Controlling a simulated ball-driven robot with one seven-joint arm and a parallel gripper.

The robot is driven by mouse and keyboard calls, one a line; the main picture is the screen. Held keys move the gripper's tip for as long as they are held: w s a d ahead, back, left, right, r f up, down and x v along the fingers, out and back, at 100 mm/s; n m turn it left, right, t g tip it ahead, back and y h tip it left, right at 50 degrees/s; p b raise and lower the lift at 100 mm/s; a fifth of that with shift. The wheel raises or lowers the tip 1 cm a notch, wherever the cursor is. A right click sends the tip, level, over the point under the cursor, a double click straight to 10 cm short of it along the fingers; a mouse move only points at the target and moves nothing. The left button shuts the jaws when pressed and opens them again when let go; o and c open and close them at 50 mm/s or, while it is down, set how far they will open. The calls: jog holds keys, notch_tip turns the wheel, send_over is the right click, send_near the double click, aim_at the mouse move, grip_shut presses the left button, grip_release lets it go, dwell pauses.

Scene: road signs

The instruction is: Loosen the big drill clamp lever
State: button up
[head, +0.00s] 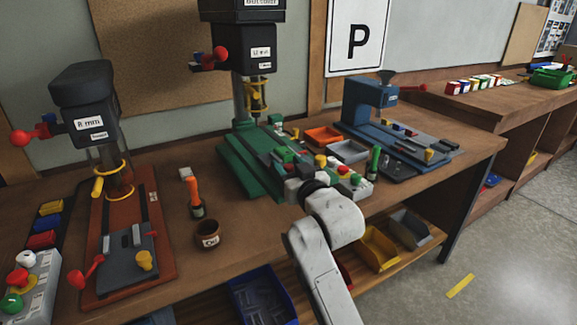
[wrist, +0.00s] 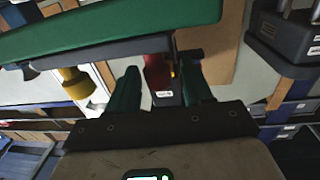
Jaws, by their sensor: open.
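The big drill (head: 250,50) stands at the middle of the bench, with a dark head and a green base (head: 240,160). In the wrist view a long green slab (wrist: 110,30), likely that base, crosses the top. My gripper (wrist: 160,82) is open, its two dark green fingers pointing toward the slab. A dark red part (wrist: 157,72) shows between the fingers; I cannot tell whether it is the clamp lever or whether they touch it. A yellow knob (wrist: 74,82) lies left of the fingers. In the head view my wrist partly hides the gripper and the base's front.
A smaller drill (head: 85,110) with a red-brown base stands left, a blue machine (head: 370,105) right. An orange-handled tool (head: 193,195), a brown pot (head: 207,234) and a green-handled tool (head: 374,162) stand near the arm. Bins (head: 262,295) sit below.

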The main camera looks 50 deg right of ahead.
jog(key=shift+w, duration=0.1)
jog(key=shift+c, duration=0.3)
grip_shut()
dwell(0.4)
